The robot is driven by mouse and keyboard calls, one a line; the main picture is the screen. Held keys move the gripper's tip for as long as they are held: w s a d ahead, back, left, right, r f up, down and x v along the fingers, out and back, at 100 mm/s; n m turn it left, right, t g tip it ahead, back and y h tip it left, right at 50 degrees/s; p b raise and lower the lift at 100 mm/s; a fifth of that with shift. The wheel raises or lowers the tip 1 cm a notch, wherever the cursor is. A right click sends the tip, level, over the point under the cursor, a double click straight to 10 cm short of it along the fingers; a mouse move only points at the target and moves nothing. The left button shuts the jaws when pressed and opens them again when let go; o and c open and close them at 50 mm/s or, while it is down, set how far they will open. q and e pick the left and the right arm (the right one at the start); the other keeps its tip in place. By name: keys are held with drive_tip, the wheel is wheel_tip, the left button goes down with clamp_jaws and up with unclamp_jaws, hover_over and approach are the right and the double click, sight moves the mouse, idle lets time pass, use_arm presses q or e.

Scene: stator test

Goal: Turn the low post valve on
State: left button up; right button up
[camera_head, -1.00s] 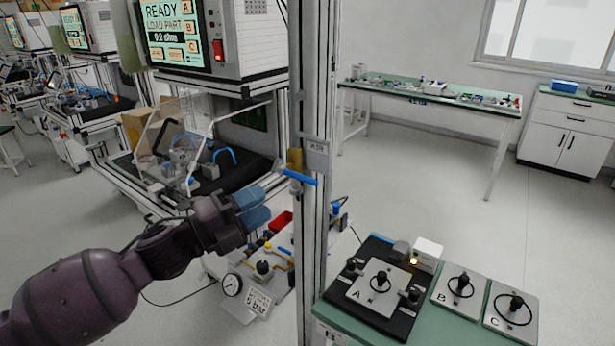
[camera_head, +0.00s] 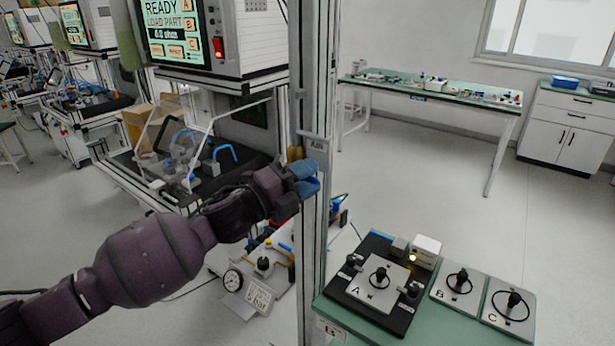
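The post valve has a brass body (camera_head: 294,154) on the aluminium post, beside a small plate marked AIR (camera_head: 315,144). My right gripper is not in view.
The aluminium post (camera_head: 313,245) stands close to my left gripper. A pressure gauge (camera_head: 232,280) sits low behind my arm. A green bench (camera_head: 432,318) at lower right carries plates A, B and C. A tester screen (camera_head: 172,30) hangs upper left. Open floor lies behind.

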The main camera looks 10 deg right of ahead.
use_arm(q)
drive_tip(key=shift+c, duration=0.9)
clamp_jaws()
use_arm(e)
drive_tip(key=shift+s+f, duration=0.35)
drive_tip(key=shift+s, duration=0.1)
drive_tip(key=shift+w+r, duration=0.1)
